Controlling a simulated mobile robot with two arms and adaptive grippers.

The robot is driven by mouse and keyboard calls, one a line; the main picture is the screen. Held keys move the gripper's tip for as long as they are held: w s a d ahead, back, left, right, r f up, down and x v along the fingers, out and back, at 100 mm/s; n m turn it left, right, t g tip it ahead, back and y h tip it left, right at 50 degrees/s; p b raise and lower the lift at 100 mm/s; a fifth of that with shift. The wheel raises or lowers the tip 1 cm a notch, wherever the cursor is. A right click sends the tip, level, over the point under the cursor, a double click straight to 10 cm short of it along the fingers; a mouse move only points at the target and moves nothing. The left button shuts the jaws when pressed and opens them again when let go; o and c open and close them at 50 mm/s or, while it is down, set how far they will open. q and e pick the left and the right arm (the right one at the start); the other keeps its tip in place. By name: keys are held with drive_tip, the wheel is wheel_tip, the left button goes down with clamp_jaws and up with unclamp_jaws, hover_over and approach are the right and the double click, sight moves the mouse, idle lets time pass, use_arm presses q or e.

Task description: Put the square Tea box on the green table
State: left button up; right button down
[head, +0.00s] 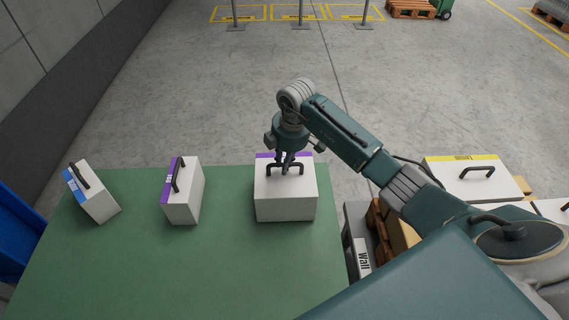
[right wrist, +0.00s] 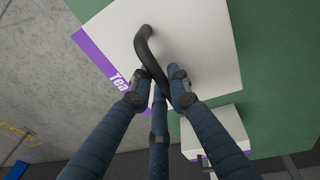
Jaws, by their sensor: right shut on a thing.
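The square Tea box (head: 286,205) is white with a purple band along its far edge and a black handle on top. It is upright over the far right part of the green table (head: 200,270); I cannot tell whether its bottom touches the surface. My right gripper (head: 287,163) is above the box with its fingers shut on the handle. In the right wrist view, the fingers of my right gripper (right wrist: 160,90) close around the handle, and the Tea box (right wrist: 195,45) shows its purple "Tea" label. My left gripper is not in view.
A narrow white box with a purple band (head: 183,200) and a blue-banded box (head: 98,202) stand on the table to the left. A yellow-banded box (head: 470,175) and a box marked "Wall" (head: 362,255) are at the right. The table's front middle is clear.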

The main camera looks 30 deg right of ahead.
drive_tip(key=shift+w+f, duration=0.1)
drive_tip(key=shift+f, duration=0.1)
drive_tip(key=c, duration=1.7)
unclamp_jaws()
drive_tip(key=shift+f, duration=0.1)
drive_tip(key=shift+o, duration=0.2)
wheel_tip(320, 180, up, 12)
drive_tip(key=s+b, duration=0.1)
drive_tip(key=s, duration=0.1)
drive_tip(key=shift+s+d, duration=0.15)
drive_tip(key=shift+s, duration=0.05)
